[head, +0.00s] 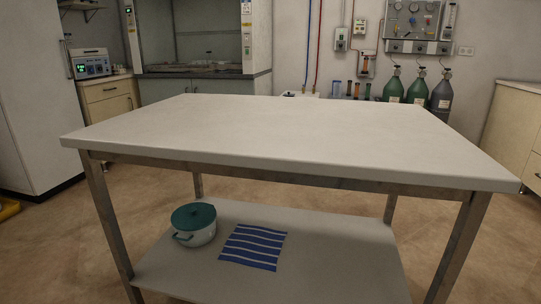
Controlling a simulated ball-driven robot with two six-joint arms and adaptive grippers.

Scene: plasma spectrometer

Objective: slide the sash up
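A fume hood (247,40) stands against the back wall, beyond the table and left of centre. Its top is cut off by the picture's upper edge. Its front shows a dark grey interior above a work surface (190,69). I cannot make out the sash's lower edge or tell how far up the sash is. Neither of my grippers is in view.
A bare white-topped table (290,135) fills the middle, between me and the hood. Gas cylinders (416,90) stand at back right.

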